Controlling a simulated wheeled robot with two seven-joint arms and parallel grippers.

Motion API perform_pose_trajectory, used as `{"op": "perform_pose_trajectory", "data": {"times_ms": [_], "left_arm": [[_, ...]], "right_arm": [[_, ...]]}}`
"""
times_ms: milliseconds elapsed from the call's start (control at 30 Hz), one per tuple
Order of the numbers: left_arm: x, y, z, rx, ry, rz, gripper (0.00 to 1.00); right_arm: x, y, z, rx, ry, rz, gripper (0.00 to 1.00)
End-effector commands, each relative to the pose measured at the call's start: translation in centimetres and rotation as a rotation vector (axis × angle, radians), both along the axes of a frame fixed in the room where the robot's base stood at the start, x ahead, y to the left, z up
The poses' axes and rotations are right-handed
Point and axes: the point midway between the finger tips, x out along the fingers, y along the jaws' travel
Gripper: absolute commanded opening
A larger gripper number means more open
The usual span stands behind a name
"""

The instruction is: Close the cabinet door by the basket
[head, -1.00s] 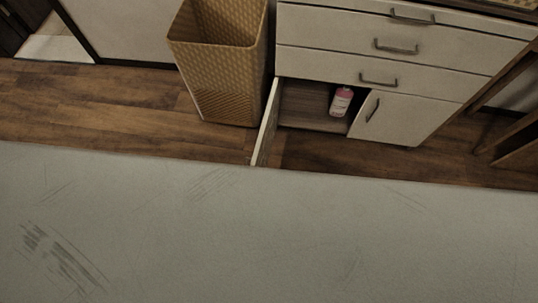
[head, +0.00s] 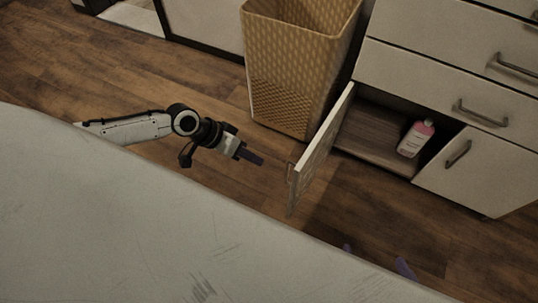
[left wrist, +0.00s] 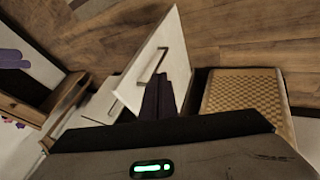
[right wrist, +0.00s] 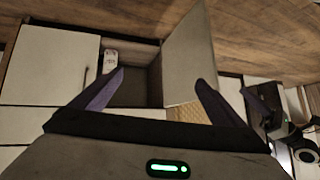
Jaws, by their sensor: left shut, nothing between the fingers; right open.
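The white cabinet door (head: 318,150) by the basket stands swung open, with its handle on the outer face toward the left; it also shows in the left wrist view (left wrist: 150,55) and the right wrist view (right wrist: 188,50). The woven tan basket (head: 295,75) stands just left of the cabinet, behind the open door. My left gripper (head: 258,158) is shut and empty, left of the door's free edge and apart from it in the head view. My right gripper (right wrist: 160,78) is open and empty, facing the open compartment; only its fingertips show in the head view.
A pink-labelled bottle (head: 415,138) stands inside the open compartment (head: 375,140). The neighbouring cabinet door (head: 480,170) is closed, with drawers (head: 450,75) above. Wooden floor (head: 130,75) lies clear on the left. A pale surface (head: 120,220) fills the foreground.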

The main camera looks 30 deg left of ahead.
Motion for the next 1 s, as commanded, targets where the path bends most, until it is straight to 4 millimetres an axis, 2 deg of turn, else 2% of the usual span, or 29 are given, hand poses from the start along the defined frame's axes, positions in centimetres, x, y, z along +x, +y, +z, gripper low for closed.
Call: {"op": "perform_pose_trajectory", "data": {"times_ms": [433, 533, 700, 1000], "left_arm": [[3.0, -4.9, -7.5, -0.003, -0.003, -0.002, 0.0], [2.7, -6.6, -6.9, -0.003, -0.003, -0.006, 0.0], [2.5, -8.2, -6.9, -0.002, -0.003, -0.003, 0.0], [2.4, -8.7, -7.0, -0.002, -0.003, -0.001, 0.0]], "right_arm": [[0.3, 0.4, -1.4, 0.034, -0.018, -0.013, 0.94], [0.3, 0.4, -0.5, 0.036, -0.021, -0.015, 0.94], [0.0, 0.4, -0.4, 0.038, -0.022, -0.016, 0.94], [-0.3, 0.4, -1.0, 0.032, -0.01, -0.016, 0.94]]}}
